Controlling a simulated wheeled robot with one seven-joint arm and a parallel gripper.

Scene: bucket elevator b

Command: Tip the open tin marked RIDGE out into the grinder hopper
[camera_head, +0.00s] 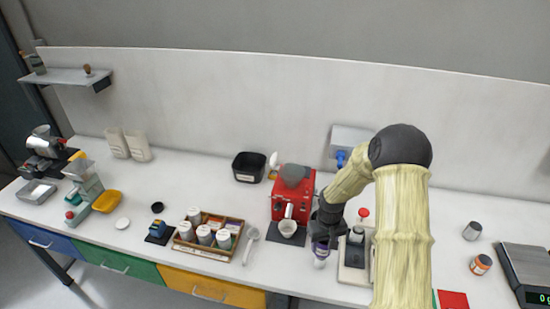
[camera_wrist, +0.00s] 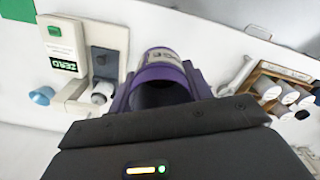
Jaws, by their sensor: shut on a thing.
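My gripper (camera_head: 322,240) is shut on a tin with a purple body and a pale label (camera_head: 320,254). The tin also shows in the wrist view (camera_wrist: 163,58), between my two fingers, with its dark inside facing the camera. The label lettering is partly hidden, so I cannot read the full name. The tin is low over the counter front; I cannot tell whether it touches the counter. A red machine with a dark grey hopper-like top (camera_head: 293,174) stands just left of my gripper, apart from the tin. A small cup (camera_head: 288,228) is under its spout.
A wooden tray (camera_head: 209,249) of several white-lidded tins and a white scoop (camera_head: 251,240) lie left. A pale device (camera_head: 352,272) stands beside my arm. A black bin (camera_head: 249,167) is behind. A scale (camera_head: 525,268) and orange jar (camera_head: 481,264) are right.

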